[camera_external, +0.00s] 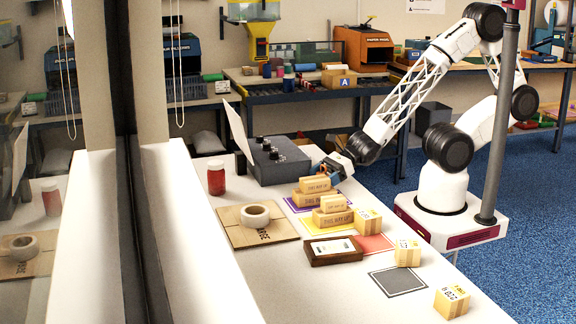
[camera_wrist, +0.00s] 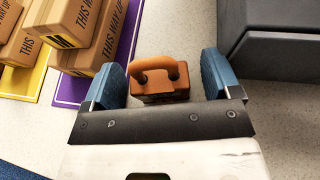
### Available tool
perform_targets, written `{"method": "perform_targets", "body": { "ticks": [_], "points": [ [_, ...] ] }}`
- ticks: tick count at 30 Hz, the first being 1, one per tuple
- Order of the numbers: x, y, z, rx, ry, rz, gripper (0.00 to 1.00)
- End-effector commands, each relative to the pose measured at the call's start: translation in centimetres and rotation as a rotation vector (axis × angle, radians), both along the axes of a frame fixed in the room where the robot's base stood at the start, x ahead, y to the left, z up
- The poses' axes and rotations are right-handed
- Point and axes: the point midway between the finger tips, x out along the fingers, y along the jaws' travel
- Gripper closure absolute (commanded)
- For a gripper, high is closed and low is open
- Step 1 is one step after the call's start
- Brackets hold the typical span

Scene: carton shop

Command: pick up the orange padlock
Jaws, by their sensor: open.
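The orange padlock (camera_wrist: 160,84) shows in the wrist view, with its curved shackle toward the top and its body below. My gripper (camera_wrist: 163,72) is open, with one blue finger on each side of the padlock and a visible gap on both sides. In the external view my gripper (camera_external: 331,168) is low over the table beside the stacked cartons; I cannot make out the padlock there.
Stacked cartons (camera_wrist: 82,30) stand on a purple mat (camera_wrist: 122,58) left of my gripper. A dark grey box with knobs (camera_external: 275,160) is close on the other side. A tape roll (camera_external: 255,216) on a flat carton and a red jar (camera_external: 216,178) are farther left.

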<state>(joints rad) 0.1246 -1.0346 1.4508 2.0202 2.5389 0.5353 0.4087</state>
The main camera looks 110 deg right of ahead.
Motion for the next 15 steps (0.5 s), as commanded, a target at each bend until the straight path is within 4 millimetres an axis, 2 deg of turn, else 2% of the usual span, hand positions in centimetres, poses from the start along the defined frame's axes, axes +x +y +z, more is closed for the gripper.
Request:
{"method": "perform_targets", "body": {
  "ticks": [2,15],
  "points": [
    [0.0,0.0,0.0,0.0,0.0,0.0,0.17],
    [0.01,0.0,0.04,0.0,-0.001,0.0,0.8]
  ]
}}
